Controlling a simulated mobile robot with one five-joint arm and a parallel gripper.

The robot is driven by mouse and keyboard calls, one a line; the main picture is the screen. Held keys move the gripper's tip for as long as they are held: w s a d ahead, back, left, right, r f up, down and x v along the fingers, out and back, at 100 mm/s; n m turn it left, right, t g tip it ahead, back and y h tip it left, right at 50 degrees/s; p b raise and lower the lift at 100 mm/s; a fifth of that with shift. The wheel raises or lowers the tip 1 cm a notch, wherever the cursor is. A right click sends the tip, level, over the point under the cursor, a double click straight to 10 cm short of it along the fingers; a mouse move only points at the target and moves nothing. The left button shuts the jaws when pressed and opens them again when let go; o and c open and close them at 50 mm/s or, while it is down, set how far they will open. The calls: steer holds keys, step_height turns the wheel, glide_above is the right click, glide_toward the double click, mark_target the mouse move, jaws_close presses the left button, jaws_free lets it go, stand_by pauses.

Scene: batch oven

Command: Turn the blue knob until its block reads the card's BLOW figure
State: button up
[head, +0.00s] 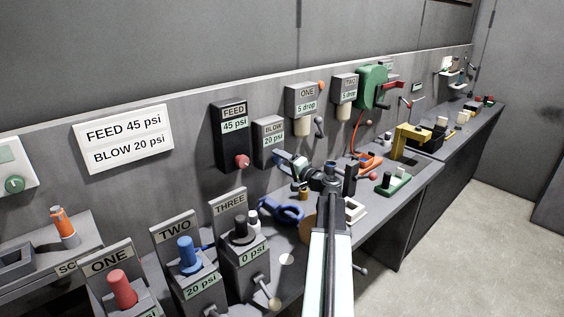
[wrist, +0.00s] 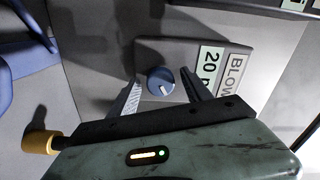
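The card (head: 125,138) on the wall reads FEED 45 psi and BLOW 20 psi. The grey BLOW block (head: 268,130) reads 20 psi in the head view. In the wrist view the block (wrist: 180,54) lies sideways, its label and reading partly cut off. The round blue knob (wrist: 160,82) has a white pointer mark. My gripper (wrist: 160,78) is open, with one finger on each side of the knob and a gap showing on both sides. In the head view my gripper (head: 288,160) is just below the block and hides the knob.
The black FEED block (head: 232,125) with a red knob (head: 242,161) reads 45 psi, close left of BLOW. Block ONE (head: 303,93) is to the right. A blue clamp-like object (head: 283,211) lies on the bench below. Stations ONE, TWO and THREE stand in front left.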

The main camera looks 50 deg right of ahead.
steer(key=s, duration=0.8)
steer(key=shift+a, duration=0.25)
